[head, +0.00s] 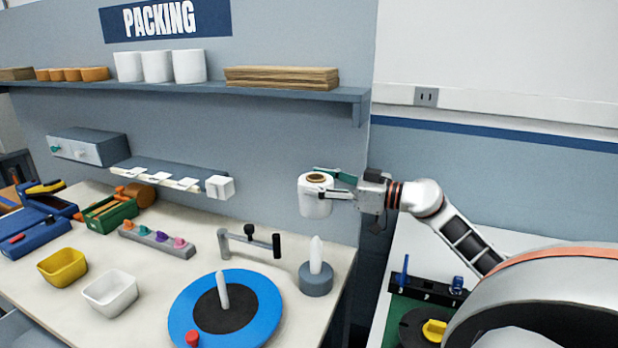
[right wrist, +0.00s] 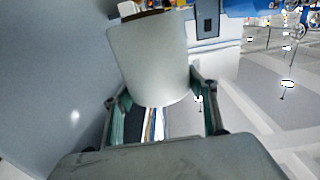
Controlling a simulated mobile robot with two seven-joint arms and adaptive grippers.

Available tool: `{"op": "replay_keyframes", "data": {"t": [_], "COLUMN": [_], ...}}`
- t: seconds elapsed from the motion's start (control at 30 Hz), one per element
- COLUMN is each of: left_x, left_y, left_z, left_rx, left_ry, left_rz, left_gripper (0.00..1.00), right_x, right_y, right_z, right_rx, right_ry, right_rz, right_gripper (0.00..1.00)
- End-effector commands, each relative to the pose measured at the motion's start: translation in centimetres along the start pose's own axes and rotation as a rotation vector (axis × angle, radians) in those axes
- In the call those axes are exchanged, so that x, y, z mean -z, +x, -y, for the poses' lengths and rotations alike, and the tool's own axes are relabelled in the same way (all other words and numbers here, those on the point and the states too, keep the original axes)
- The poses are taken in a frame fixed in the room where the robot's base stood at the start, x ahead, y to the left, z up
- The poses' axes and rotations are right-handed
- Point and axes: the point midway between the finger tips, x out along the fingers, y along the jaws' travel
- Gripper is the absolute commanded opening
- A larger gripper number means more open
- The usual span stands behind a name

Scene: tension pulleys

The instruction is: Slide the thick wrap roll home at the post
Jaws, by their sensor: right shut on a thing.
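The thick wrap roll (head: 314,203) is white with a brown core showing at its top. My right gripper (head: 332,186) is shut on the roll from the right and holds it upright in the air above the bench. In the right wrist view the roll (right wrist: 150,62) stands between the two fingers of the right gripper (right wrist: 163,105). The post (head: 316,256) is a white pointed peg on a round grey base (head: 316,281) at the bench's right end. The roll is above the post and apart from it. My left gripper is not in view.
A blue turntable (head: 258,296) with a black centre and a white peg lies left of the post. A grey bar with a black handle (head: 249,240) stands behind it. Yellow (head: 62,267) and white (head: 109,292) bins are further left. A shelf (head: 290,90) runs along the wall above.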

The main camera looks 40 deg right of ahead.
Motion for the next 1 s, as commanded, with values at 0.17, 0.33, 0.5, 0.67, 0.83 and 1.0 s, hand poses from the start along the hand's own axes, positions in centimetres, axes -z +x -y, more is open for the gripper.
{"op": "replay_keyframes", "data": {"t": [0.17,0.33,0.5,0.67,0.83,1.0], "left_x": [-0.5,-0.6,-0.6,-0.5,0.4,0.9], "left_y": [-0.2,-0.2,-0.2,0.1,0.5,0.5], "left_z": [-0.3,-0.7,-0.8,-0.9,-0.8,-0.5], "left_rx": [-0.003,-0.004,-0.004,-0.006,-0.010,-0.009], "left_ry": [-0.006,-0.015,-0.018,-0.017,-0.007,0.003], "left_rz": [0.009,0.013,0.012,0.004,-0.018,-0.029], "left_gripper": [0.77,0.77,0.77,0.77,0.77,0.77], "right_x": [-1.1,-2.7,-4.2,-5.5,-6.3,-6.6], "right_y": [0.0,0.0,0.0,0.0,0.0,0.0], "right_z": [0.0,0.0,0.0,0.0,0.1,0.1], "right_rx": [-0.001,0.000,0.000,0.000,0.001,0.001], "right_ry": [0.003,0.004,0.004,0.003,0.001,0.001], "right_rz": [-0.002,-0.002,-0.002,-0.002,-0.002,-0.002], "right_gripper": [0.24,0.24,0.24,0.24,0.24,0.24]}}
